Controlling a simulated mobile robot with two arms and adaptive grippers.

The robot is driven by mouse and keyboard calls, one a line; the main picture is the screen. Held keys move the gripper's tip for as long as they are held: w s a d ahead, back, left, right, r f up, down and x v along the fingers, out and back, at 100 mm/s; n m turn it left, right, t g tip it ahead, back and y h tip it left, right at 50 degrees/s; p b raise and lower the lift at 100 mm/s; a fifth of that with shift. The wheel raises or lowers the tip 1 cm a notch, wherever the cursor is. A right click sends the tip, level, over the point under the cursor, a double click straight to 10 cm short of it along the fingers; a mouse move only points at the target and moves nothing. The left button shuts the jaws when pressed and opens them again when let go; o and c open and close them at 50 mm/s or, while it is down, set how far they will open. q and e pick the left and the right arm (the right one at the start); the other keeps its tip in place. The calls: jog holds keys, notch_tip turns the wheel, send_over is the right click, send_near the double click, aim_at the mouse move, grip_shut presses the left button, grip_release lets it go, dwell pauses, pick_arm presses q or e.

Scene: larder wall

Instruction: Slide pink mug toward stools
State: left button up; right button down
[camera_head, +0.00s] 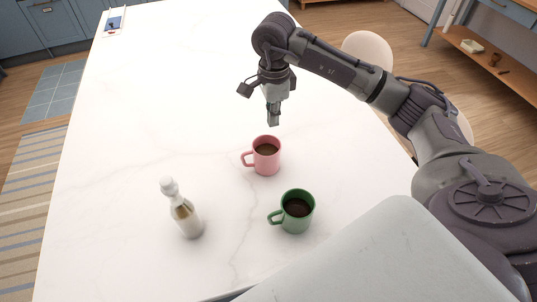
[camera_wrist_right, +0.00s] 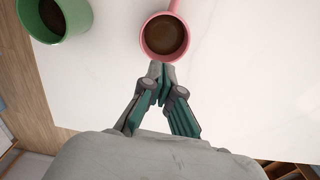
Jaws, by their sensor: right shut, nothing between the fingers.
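The pink mug (camera_head: 266,160) stands upright on the white table, holding dark liquid, with its handle toward the left in the head view. In the right wrist view the pink mug (camera_wrist_right: 148,46) is just past the fingertips, its handle pointing up. My right gripper (camera_head: 274,122) is shut and empty, above the table on the far side of the mug in the head view. The right wrist view shows its fingertips (camera_wrist_right: 160,70) together near the mug's rim; whether they touch it is unclear. The pale stools (camera_head: 368,48) stand beyond the table's right edge, partly hidden by my arm. My left gripper is not in view.
A green mug (camera_head: 297,211) with dark liquid stands near the pink mug, toward the front right. A bottle (camera_head: 183,212) with pale contents stands at the front left. The white table (camera_head: 150,90) is largely clear beyond them. A small picture-like item (camera_head: 115,22) lies at the far left.

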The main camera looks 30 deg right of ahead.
notch_tip(320, 180, down, 2)
jog(key=b, duration=0.1)
jog(key=p, duration=0.2)
send_near(272, 151)
jog(key=f, duration=0.2)
jog(key=s+a+f, duration=0.1)
jog(key=f, duration=0.1)
jog(key=s+f, duration=0.1)
jog(key=f, duration=0.1)
jog(key=shift+a, duration=0.2)
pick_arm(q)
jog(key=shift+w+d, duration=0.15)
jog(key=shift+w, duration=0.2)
pick_arm(e)
jog(key=shift+f, duration=0.5)
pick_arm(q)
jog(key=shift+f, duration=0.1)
